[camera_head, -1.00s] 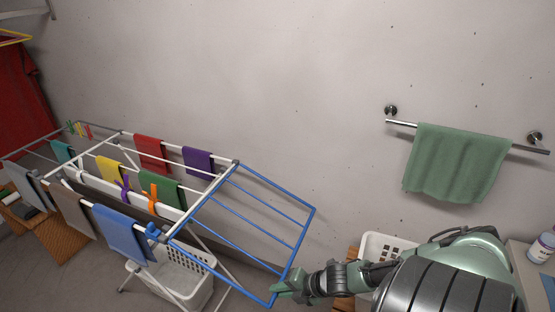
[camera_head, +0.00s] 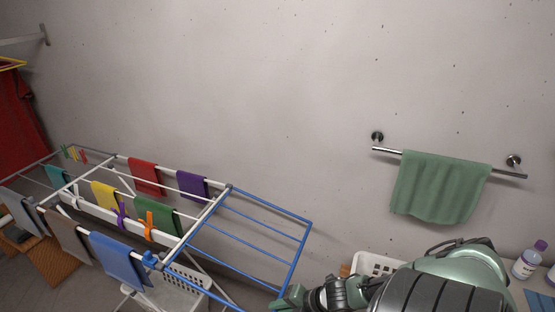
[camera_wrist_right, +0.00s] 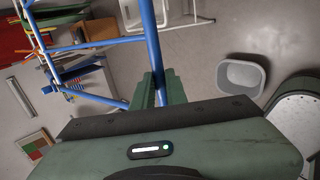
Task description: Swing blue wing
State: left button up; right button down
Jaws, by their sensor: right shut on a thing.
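The blue wing (camera_head: 263,243) is a frame of blue bars at the right end of the white drying rack (camera_head: 195,238). It stands out to the right of the rack, about level with the rack's top. My right gripper (camera_head: 287,300) is at the wing's near outer corner, at the bottom of the head view. In the right wrist view my right gripper (camera_wrist_right: 158,90) is shut on a blue bar (camera_wrist_right: 152,50) of the wing, which runs between its fingers. My left gripper is not in view.
Several coloured cloths, such as a blue towel (camera_head: 120,260), hang on the rack. A white basket (camera_head: 172,292) stands beneath it and another basket (camera_head: 377,265) is beside my right arm. A green towel (camera_head: 440,187) hangs on a wall rail. A grey bin (camera_wrist_right: 241,75) is on the floor.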

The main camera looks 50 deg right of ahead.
jog(key=shift+r+p, duration=0.35)
jog(key=shift+r, duration=0.45)
notch_tip(320, 180, up, 6)
jog(key=p, duration=0.1)
jog(key=shift+s+r, duration=0.15)
jog(key=shift+s, duration=0.1)
jog(key=c, duration=1.2)
grip_release()
jog(key=shift+c, duration=0.2)
jog(key=shift+s, duration=0.1)
